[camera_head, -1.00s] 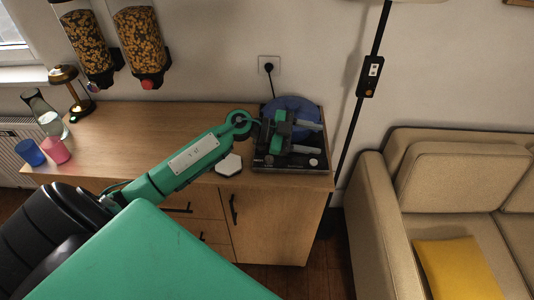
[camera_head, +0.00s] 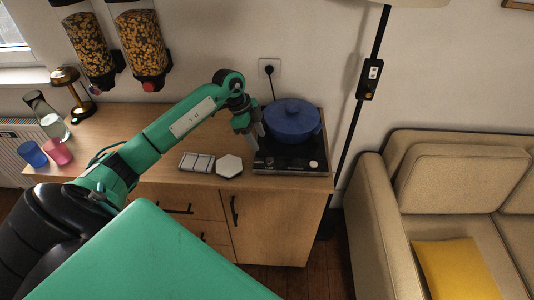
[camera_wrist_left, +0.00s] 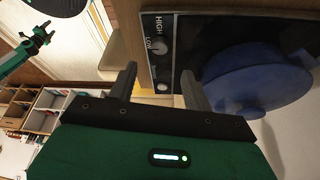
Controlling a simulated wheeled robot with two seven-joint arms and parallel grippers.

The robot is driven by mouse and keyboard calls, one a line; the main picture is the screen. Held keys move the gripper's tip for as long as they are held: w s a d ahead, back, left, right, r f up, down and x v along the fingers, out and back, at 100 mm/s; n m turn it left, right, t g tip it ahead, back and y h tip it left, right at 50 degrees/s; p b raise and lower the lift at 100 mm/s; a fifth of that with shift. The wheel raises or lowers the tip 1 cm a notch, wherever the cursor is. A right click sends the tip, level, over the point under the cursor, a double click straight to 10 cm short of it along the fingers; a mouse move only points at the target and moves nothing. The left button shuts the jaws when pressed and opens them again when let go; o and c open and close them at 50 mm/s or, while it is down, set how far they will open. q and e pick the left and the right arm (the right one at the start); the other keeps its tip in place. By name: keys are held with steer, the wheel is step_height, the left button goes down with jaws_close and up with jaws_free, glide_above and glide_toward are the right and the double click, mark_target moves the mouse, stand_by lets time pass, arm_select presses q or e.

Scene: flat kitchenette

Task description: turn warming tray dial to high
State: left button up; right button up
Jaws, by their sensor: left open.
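The warming tray (camera_head: 290,166) is a black flat plate at the right end of the wooden counter. A blue lidded pot (camera_head: 292,122) stands on it, also seen in the left wrist view (camera_wrist_left: 255,80). The grey round dial (camera_wrist_left: 159,45) is on the tray's front strip, beside the printed words LOW and HIGH; its exact setting is too small to tell. My left gripper (camera_head: 254,142) points down over the tray's left part, beside the pot. In the left wrist view its fingers (camera_wrist_left: 160,70) are apart and empty, with the dial just beyond the gap between their tips.
A white hexagonal piece (camera_head: 229,166) and a striped rectangular piece (camera_head: 197,162) lie left of the tray. A lamp pole (camera_head: 350,145) stands right of the counter, before the sofa (camera_head: 365,215). Cups (camera_head: 57,151) and a carafe are at the far left.

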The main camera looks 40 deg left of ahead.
mark_target(269, 160)
arm_select(q)
steer(key=p+x, duration=0.1)
steer(key=x, duration=0.7)
steer(key=shift+d+f+p, duration=0.15)
steer(key=shift+f+p, duration=0.15)
steer(key=shift+f, duration=0.05)
steer(key=c, duration=1)
